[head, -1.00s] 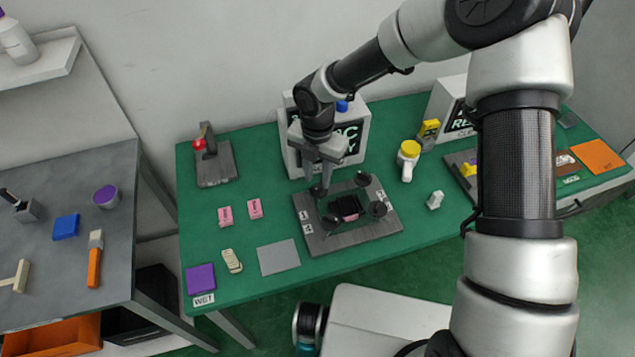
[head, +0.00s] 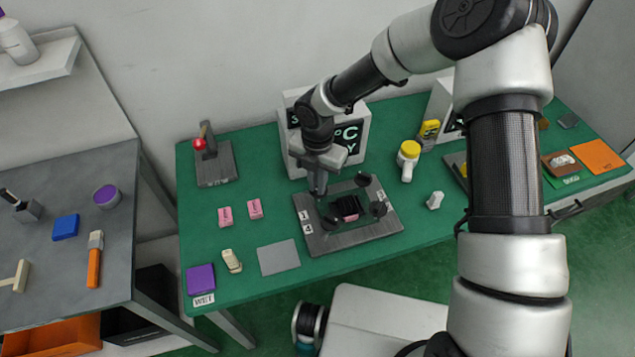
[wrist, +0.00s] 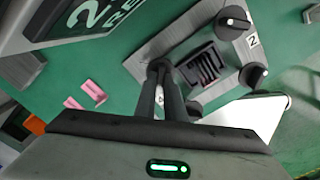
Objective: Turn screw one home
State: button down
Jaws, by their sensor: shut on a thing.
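A dark plate (head: 345,240) on the green bench has black screw knobs near its corners and number labels on its left and right edges. My gripper (head: 319,193) points down at the back-left knob, beside the "1" label, and is shut on it. In the wrist view the fingertips (wrist: 162,70) meet around this knob, screw one, which they mostly hide. The other knobs stand free: back right (head: 363,179), front right (head: 378,208) and front left (head: 331,222). A black ribbed block (head: 346,207) sits in the middle of the plate.
A white box with a dark display (head: 352,135) stands close behind the plate. Pink blocks (head: 255,209), a grey square (head: 278,257) and a red-knobbed lever fixture (head: 215,165) are to the left. A yellow-topped item (head: 409,150) and a small white piece (head: 435,201) are to the right.

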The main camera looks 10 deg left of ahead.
jog(key=m+b, duration=0.2)
jog(key=m, duration=0.1)
jog(key=shift+a+f+m, duration=0.1)
jog(key=shift+a+m, duration=0.05)
jog(key=shift+m, duration=0.25)
jog(key=m+b, duration=0.2)
jog(key=m, duration=0.3)
jog(key=shift+w+a+m+b, duration=0.1)
jog(key=shift+w+m+b, duration=0.05)
jog(key=shift+m+b, duration=0.15)
jog(key=m+b, duration=0.2)
jog(key=m, duration=0.2)
jog(key=shift+w, duration=0.1)
jog(key=m+b, duration=0.1)
jog(key=m, duration=0.4)
jog(key=shift+w+b, duration=0.15)
jog(key=shift+b, duration=0.25)
jog(key=m+b, duration=0.1)
jog(key=m, duration=0.4)
jog(key=shift+w+b, duration=0.15)
jog(key=shift+b, duration=0.2)
jog(key=m+b, duration=0.1)
jog(key=m, duration=0.4)
jog(key=shift+w+m, duration=0.1)
jog(key=shift+m, duration=0.3)
jog(key=m, duration=0.6)
jog(key=shift+d+m, duration=0.3)
jog(key=shift+d, duration=0.05)
